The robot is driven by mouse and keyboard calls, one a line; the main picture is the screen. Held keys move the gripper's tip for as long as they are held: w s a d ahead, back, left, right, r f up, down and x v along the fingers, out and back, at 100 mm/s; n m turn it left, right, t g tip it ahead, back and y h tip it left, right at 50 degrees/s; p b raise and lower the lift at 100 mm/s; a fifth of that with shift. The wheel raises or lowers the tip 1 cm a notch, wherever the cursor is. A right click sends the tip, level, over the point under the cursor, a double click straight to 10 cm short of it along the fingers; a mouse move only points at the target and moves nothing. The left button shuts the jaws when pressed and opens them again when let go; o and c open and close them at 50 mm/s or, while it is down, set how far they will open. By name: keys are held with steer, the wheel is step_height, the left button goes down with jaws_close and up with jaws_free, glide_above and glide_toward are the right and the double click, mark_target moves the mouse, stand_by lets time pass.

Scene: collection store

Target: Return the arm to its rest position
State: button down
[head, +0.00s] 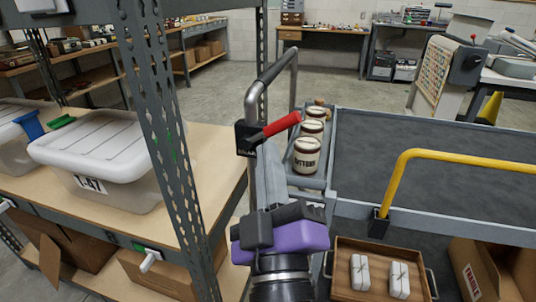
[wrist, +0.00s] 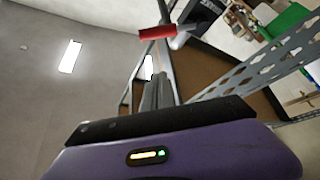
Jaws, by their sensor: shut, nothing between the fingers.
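My gripper (head: 267,152) is shut and empty, its grey fingers pointing away from the purple and black wrist in the head view. The closed fingers also show in the wrist view (wrist: 156,85). Their tips are close to a red grip (head: 282,124) on a black bracket of the grey tube handle (head: 254,100). The red grip also shows in the wrist view (wrist: 157,32), just beyond the fingertips. I cannot tell whether they touch.
A shelf upright (head: 165,140) and a lidded clear tub (head: 100,150) stand to the left. A cart (head: 430,150) with jars (head: 307,153), a yellow rail (head: 396,185) and a wooden tray (head: 340,292) is on the right. Open floor (head: 215,90) lies behind.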

steer(key=s+d+f+g+y, duration=0.1)
steer(key=s+f+g+y, duration=0.1)
steer(key=s+f+y, duration=0.8)
steer(key=s+d+f+m+g+h, duration=0.3)
steer(key=s+d+f+m+h, duration=0.15)
steer(key=s+d+f, duration=0.55)
steer(key=s+d+f+m+g+h, duration=0.35)
steer(key=s+d+f+h, duration=0.25)
steer(key=s+f, duration=0.45)
step_height(320, 180, up, 20)
steer(key=s+p, duration=0.1)
steer(key=p, duration=1.6)
steer(key=shift+s+f+m+t+p, duration=0.15)
steer(key=shift+s+m+t+p, duration=0.1)
steer(key=shift+m+t+p, duration=0.15)
